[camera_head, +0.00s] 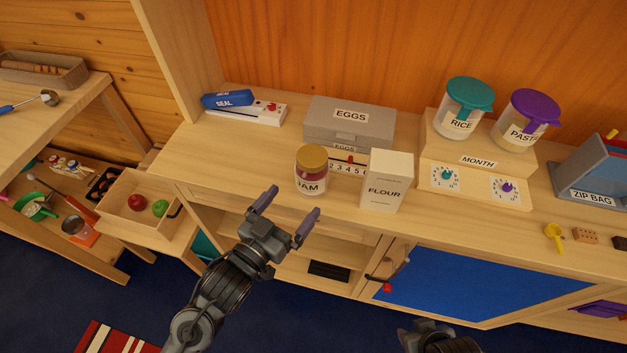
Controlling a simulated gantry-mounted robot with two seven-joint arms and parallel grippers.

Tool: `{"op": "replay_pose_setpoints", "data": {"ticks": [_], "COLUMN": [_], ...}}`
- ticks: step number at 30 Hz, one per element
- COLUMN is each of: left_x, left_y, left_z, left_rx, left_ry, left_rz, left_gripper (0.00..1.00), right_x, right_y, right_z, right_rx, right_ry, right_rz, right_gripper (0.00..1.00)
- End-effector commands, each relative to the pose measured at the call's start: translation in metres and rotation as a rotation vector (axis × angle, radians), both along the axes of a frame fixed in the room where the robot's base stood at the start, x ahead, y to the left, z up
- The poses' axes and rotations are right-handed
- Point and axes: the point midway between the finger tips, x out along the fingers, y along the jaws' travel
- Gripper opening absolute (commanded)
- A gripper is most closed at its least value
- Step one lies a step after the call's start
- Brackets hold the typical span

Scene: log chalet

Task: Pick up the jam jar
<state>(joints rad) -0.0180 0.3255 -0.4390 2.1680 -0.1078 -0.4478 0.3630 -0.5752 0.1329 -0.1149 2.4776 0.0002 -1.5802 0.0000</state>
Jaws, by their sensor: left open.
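The jam jar (311,172) stands upright near the front edge of the wooden counter. It has a gold lid, dark red contents and a white label reading JAM. My left gripper (289,208) is open and empty, in front of the counter edge and just below and left of the jar in the picture. Its two fingers point up toward the jar and appear apart from it. Part of my right arm (434,339) shows at the bottom edge, but its fingers cannot be made out.
A white flour box (386,182) stands close right of the jar. A grey eggs box (349,124) and a number strip (347,168) are behind it. A blue-and-white sealer (243,107) lies back left. An open drawer (126,220) juts out at left. Counter left of the jar is clear.

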Motion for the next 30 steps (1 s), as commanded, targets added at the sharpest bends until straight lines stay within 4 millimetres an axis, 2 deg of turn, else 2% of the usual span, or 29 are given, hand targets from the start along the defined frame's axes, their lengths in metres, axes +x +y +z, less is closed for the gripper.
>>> {"op": "replay_pose_setpoints", "data": {"ticks": [2,8,13,23,30], "left_x": [0.008,0.03,0.049,0.066,0.092], "left_y": [-0.001,-0.012,-0.023,-0.032,-0.044], "left_z": [0.008,0.019,0.018,0.016,0.013], "left_rx": [0.006,0.006,0.006,0.007,0.008], "left_ry": [-0.033,-0.053,-0.052,-0.051,-0.051], "left_rz": [-0.002,-0.001,0.0,-0.001,0.001], "left_gripper": [1.0,1.0,1.0,1.0,1.0], "right_x": [-0.001,-0.003,-0.002,-0.003,-0.002], "right_y": [0.005,0.009,0.007,0.004,0.003], "right_z": [-0.006,-0.001,0.005,0.011,0.022], "right_rx": [0.013,0.026,0.023,0.008,0.007], "right_ry": [0.002,0.006,0.004,0.005,0.003], "right_rz": [-0.001,-0.004,-0.006,0.002,0.001], "right_gripper": [0.43,0.43,0.43,0.43,0.43]}}
